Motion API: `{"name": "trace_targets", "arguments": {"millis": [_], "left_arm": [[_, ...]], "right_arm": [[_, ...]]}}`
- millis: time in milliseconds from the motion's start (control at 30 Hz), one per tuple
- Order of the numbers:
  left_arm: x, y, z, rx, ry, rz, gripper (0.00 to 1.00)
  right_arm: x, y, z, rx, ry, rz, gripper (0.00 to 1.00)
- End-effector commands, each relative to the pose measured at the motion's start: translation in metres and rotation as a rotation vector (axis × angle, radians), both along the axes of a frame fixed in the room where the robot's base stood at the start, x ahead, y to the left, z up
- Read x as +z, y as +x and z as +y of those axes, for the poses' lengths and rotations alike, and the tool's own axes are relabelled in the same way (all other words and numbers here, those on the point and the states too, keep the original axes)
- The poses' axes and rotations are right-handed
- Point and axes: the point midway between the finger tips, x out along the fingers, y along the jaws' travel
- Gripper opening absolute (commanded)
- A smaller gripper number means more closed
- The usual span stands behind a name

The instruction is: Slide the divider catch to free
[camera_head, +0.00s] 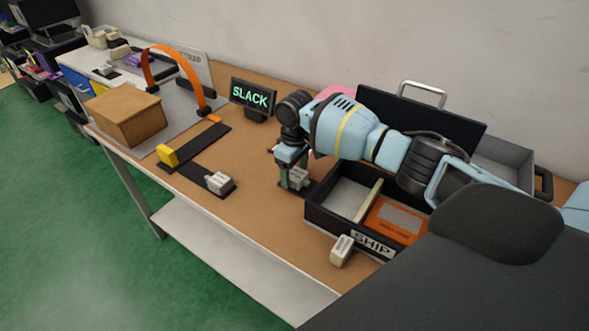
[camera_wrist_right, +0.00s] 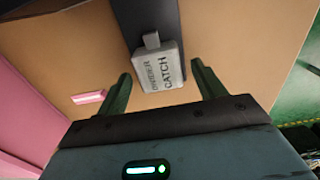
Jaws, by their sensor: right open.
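The divider catch (camera_wrist_right: 157,70) is a light grey block lettered DIVIDER CATCH, with a small tab, on a dark strip (camera_wrist_right: 148,16) in the right wrist view. In the head view the catch (camera_head: 300,179) is partly hidden by my right gripper (camera_head: 293,181), beside the left end of the black box. My right gripper is open and points down at the catch. In the wrist view its green fingers (camera_wrist_right: 161,76) stand on either side of the catch, with gaps. I cannot tell their exact height. My left gripper is not in view.
The black SHIP box (camera_head: 372,243) has a pale divider (camera_head: 368,201) and an orange item (camera_head: 398,219). A SLACK display (camera_head: 251,96), orange strap (camera_head: 183,62), cardboard box (camera_head: 127,115), yellow block (camera_head: 167,155) and another grey slider (camera_head: 219,183) share the table. Bare wood lies left of my gripper.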

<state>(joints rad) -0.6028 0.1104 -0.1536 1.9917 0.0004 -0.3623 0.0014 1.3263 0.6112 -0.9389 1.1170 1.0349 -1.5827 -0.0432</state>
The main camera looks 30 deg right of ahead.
Motion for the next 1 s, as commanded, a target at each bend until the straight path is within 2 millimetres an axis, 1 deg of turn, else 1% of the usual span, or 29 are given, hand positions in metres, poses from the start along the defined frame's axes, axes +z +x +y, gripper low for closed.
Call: {"name": "trace_targets", "arguments": {"millis": [167,400,500,600,700,1000], "left_arm": [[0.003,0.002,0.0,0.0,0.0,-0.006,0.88],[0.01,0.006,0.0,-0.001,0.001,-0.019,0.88],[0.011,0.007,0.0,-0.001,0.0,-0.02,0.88],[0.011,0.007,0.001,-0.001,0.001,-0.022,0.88],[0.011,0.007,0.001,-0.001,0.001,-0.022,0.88],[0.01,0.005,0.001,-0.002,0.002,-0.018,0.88]], "right_arm": [[0.017,0.001,0.0,0.0,0.0,-0.003,0.69],[0.057,0.001,0.0,-0.001,0.001,-0.006,0.69],[0.068,0.001,0.0,0.0,0.001,-0.005,0.69],[0.075,0.001,0.0,0.0,0.0,-0.003,0.69],[0.078,0.0,0.0,0.0,0.001,-0.003,0.69],[0.078,0.0,0.0,0.0,0.001,-0.002,0.69]]}}
